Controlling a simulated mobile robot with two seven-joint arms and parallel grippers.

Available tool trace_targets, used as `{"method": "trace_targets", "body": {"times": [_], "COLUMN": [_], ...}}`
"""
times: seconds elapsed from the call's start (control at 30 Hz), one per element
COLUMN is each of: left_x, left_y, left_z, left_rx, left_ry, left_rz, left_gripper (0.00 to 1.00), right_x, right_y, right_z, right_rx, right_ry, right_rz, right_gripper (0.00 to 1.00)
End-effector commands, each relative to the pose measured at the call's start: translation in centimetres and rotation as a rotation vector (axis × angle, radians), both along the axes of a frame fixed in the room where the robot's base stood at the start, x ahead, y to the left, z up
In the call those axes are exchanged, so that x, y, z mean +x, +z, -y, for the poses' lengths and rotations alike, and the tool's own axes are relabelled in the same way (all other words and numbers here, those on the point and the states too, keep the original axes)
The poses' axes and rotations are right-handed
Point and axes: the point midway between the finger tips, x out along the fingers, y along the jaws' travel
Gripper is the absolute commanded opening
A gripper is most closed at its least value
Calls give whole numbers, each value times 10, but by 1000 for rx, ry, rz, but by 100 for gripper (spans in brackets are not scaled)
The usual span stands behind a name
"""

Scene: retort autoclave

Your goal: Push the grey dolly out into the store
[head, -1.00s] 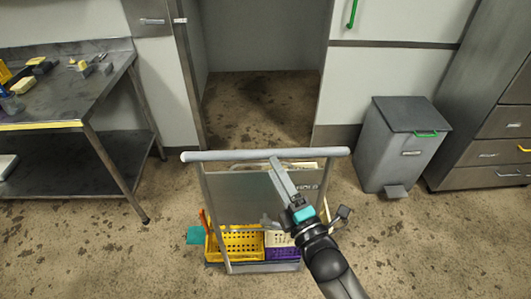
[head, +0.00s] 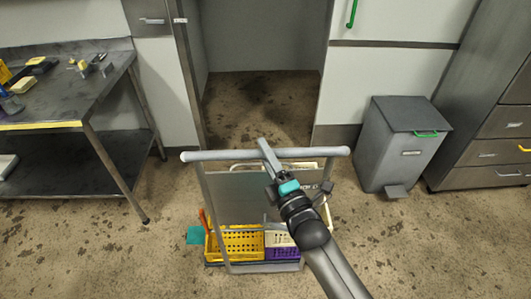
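The grey dolly (head: 232,190) stands upright in the middle of the head view, its pale push bar (head: 218,156) running across the top of a grey panel. The dark doorway opening (head: 262,105) lies straight beyond the dolly, with a stained floor inside. My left gripper is not in view.
The dolly carries a yellow crate (head: 238,243) and a purple crate (head: 284,253). A steel table (head: 75,95) stands at left, a grey pedal bin (head: 403,145) right of the doorway, and a drawer cabinet (head: 490,140) at far right. Floor between dolly and doorway is clear.

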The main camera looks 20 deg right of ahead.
Motion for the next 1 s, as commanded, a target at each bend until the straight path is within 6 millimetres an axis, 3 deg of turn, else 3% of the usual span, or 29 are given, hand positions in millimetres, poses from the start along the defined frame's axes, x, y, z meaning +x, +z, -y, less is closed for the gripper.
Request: {"method": "trace_targets", "body": {"times": [0.03,0.37,1.0], "left_x": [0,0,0], "left_y": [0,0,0], "left_z": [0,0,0], "left_rx": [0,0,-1], "left_ry": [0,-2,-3], "left_rz": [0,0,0], "left_gripper": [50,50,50], "right_x": [0,0,0], "right_y": [0,0,0], "right_z": [0,0,0], "right_rx": [0,0,1], "right_ry": [0,0,0], "right_rz": [0,0,0], "right_gripper": [36,0,0]}}
